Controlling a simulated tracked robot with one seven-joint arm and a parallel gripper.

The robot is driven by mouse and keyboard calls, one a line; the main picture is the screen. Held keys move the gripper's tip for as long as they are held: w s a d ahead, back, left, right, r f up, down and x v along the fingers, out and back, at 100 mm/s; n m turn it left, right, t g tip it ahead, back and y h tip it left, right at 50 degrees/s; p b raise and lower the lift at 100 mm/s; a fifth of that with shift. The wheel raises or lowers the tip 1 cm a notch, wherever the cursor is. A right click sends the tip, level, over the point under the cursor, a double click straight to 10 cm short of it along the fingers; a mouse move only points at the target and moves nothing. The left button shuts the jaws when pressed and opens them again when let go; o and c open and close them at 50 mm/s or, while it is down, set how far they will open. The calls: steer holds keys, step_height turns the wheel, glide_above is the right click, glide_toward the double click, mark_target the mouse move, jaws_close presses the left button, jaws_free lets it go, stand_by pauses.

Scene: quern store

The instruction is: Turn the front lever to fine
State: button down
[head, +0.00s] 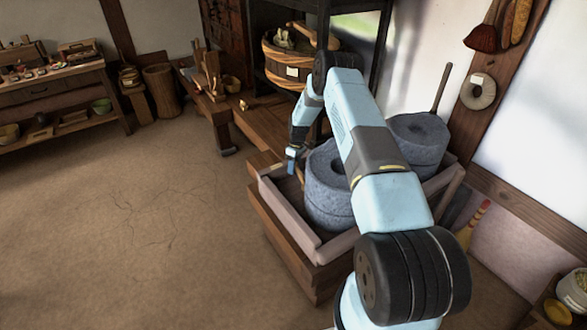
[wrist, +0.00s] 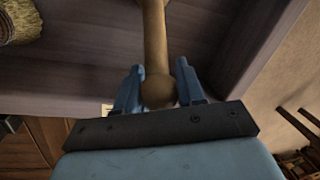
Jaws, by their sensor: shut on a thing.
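A wooden lever (wrist: 154,40) with a rounded knob end runs down from the top of the wrist view. My gripper (wrist: 158,72) is shut on it near the knob, one blue finger on each side. In the head view my gripper (head: 292,160) is low at the left end of the wooden trough (head: 281,207), beside the nearer grey quern stone (head: 322,190). The lever is mostly hidden there by my gripper. My arm covers part of the nearer quern. No fine or coarse marking can be read.
A second quern stone (head: 420,140) with an upright stick handle (head: 441,88) stands behind my arm. A wooden tub (head: 288,70) stands on the shelf behind. A low bench (head: 258,122) adjoins the trough. The floor at left is clear.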

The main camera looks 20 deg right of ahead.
steer(key=shift+w+a, duration=0.1)
steer(key=shift+w, duration=0.05)
steer(key=c, duration=1)
jaws_free()
steer(key=shift+o, duration=1.4)
step_height(320, 180, up, 13)
steer(key=w+d, duration=0.1)
steer(key=d, duration=0.1)
steer(key=shift+w+r, duration=0.2)
steer(key=shift+w, duration=0.15)
